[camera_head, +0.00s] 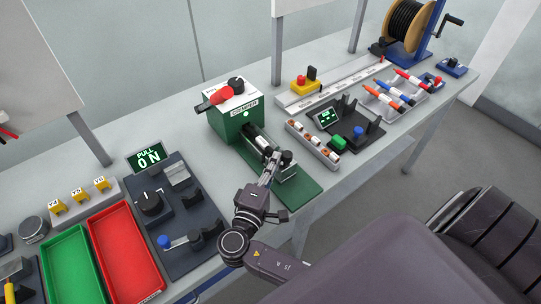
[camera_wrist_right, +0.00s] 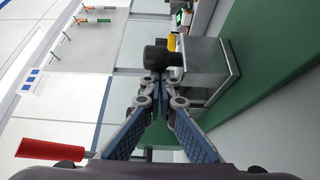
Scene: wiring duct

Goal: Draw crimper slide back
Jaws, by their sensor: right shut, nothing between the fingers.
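The crimper (camera_head: 234,122) is a green box with a red lever and a black knob on top. Its slide (camera_head: 285,172), a grey block, sits on the green base plate in front of the box. The slide (camera_wrist_right: 208,68) carries a black knob (camera_head: 287,157) on a short stem, also seen in the wrist view (camera_wrist_right: 157,56). My right gripper (camera_head: 273,163) is beside the knob, with its fingertips (camera_wrist_right: 158,84) together and empty. In the wrist view the tips overlap the knob's lower edge; I cannot tell whether they touch. My left gripper is out of view.
Left of the crimper are a dark switch panel (camera_head: 180,238), a red tray (camera_head: 125,250) and a green tray (camera_head: 68,262). To the right are a narrow parts tray (camera_head: 323,153) and a dark fixture with a small display (camera_head: 327,118). The table's front edge is close to my right arm.

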